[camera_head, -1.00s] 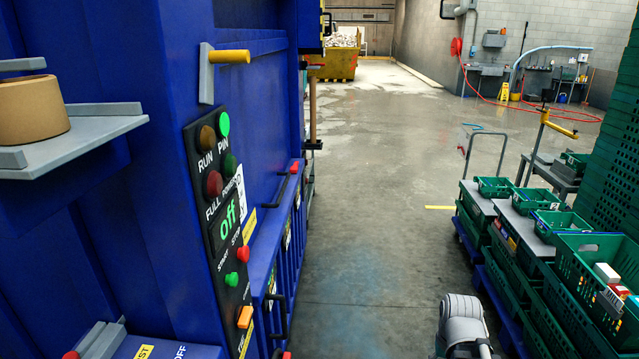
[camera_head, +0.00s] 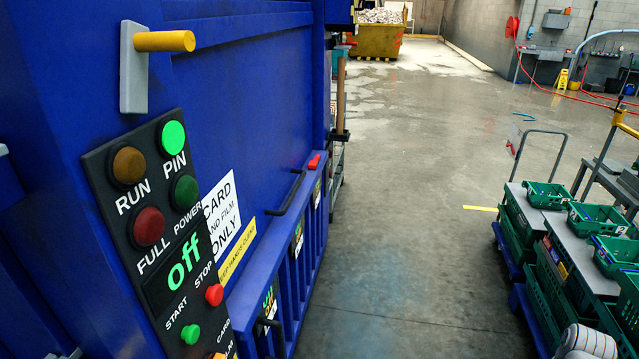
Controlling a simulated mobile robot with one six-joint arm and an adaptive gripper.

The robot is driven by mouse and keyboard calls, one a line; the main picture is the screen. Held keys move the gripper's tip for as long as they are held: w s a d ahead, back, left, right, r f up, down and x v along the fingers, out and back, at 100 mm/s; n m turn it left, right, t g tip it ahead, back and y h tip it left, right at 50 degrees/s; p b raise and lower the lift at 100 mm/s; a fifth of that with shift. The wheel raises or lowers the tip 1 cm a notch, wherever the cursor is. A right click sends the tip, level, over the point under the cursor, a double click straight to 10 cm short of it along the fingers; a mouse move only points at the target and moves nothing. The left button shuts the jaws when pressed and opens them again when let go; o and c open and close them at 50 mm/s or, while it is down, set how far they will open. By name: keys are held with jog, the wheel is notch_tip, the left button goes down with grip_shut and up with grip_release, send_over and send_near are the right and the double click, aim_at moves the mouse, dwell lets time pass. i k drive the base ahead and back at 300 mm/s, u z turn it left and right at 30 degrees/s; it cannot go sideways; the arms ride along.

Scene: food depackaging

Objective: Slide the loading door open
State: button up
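The blue machine (camera_head: 245,70) fills the left of the view. A yellow handle (camera_head: 165,41) on a grey bracket sticks out near its top left. A wide blue panel, which looks like the loading door (camera_head: 265,125), runs back from it; I cannot tell where its edges are or whether it is shut. Below it is a lower barred front (camera_head: 308,240) with black handles. The control panel (camera_head: 150,215) shows a lit green PIN lamp and "off" on its display. Only a grey rounded part of my arm shows at the bottom right; my gripper is not in view.
Green crates (camera_head: 548,195) on low trolleys stand at the right. A grey push-trolley handle (camera_head: 540,133) rises behind them. A wooden pole (camera_head: 341,95) stands by the machine's far end. A yellow skip (camera_head: 375,40) is far back. The concrete floor between machine and crates is clear.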

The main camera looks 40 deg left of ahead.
aim_at(245, 90)
jog(key=u, duration=0.05)
jog(key=i, duration=0.75)
jog(key=u, duration=0.8)
jog(key=i, duration=0.65)
jog(key=u, duration=0.5)
jog(key=k, duration=0.9)
jog(key=u, duration=0.1)
jog(key=i, duration=0.4)
jog(key=u, duration=0.05)
